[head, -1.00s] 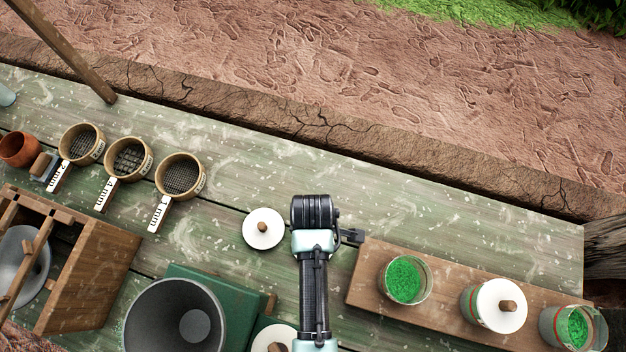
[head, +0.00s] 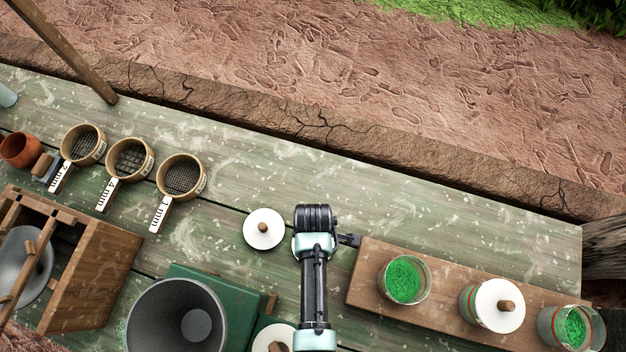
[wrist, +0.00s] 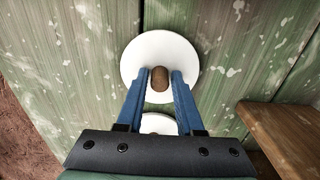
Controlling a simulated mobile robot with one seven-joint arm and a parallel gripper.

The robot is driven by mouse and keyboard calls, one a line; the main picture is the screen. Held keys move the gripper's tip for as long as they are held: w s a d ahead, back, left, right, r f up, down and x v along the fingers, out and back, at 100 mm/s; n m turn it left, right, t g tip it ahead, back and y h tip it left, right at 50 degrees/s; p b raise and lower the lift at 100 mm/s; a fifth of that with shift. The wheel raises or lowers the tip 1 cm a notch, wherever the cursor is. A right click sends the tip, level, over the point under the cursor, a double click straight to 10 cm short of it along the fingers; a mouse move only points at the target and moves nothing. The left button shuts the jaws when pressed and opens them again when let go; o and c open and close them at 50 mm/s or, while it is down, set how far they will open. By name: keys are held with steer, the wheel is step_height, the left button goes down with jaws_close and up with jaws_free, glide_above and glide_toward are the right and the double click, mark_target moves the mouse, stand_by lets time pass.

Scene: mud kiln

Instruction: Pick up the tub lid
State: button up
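The tub lid, a round white disc with a brown knob, lies on the green table in the head view (head: 256,240), just left of my arm. In the wrist view the lid (wrist: 132,70) is ahead of my gripper (wrist: 160,75). My two blue fingers are apart, one on each side of the knob in the picture. I cannot tell whether they touch it or are still above it. My fingers are hidden under the arm in the head view. A second white round thing (wrist: 158,123) shows partly between the fingers in the wrist view.
A wooden board (head: 362,285) to the right bears tubs of green grains, one under a white lid (head: 488,311). Sieves (head: 203,183), a wooden box (head: 100,280) and a grey bowl (head: 140,315) stand to the left.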

jaws_close()
steer(key=shift+r, duration=0.15)
step_height(320, 180, up, 9)
steer(key=shift+w+r, duration=0.2)
steer(key=shift+r, duration=0.1)
steer(key=w+r+m+b, duration=0.2)
steer(key=w+r+m, duration=0.3)
steer(key=m, duration=0.9)
steer(key=shift+w+r+b, duration=0.25)
steer(key=shift+w+b, duration=0.1)
steer(key=shift+w, duration=0.65)
